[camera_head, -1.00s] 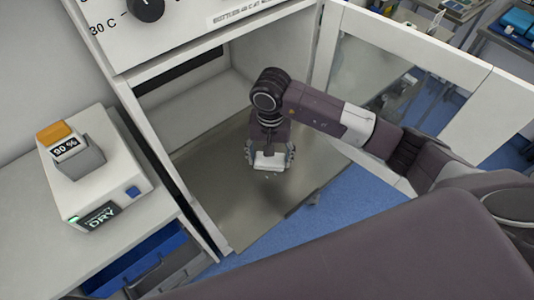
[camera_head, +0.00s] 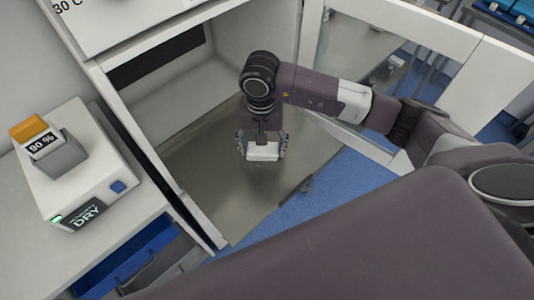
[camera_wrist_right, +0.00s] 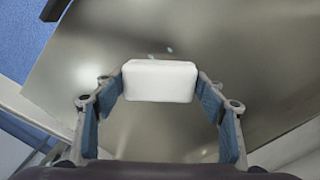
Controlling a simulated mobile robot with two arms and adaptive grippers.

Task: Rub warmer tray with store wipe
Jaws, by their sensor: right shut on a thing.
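The warmer tray (camera_head: 215,195) is a flat grey metal surface inside the open cabinet. My right gripper (camera_head: 262,152) is over the tray and shut on a white block-like wipe (camera_head: 262,151). In the right wrist view the wipe (camera_wrist_right: 160,81) sits between the fingertips of my right gripper (camera_wrist_right: 160,84), with the metal tray (camera_wrist_right: 230,45) under it. A couple of small pale spots show on the tray just beyond the wipe. I cannot tell whether the wipe touches the tray. My left gripper is not in view.
The cabinet's open glass door (camera_head: 385,60) stands at the right, behind my right arm. A white device labelled DRY (camera_head: 85,170) sits on the left counter, above an open blue drawer (camera_head: 130,255). Blue floor (camera_head: 330,195) lies beyond the tray's front edge.

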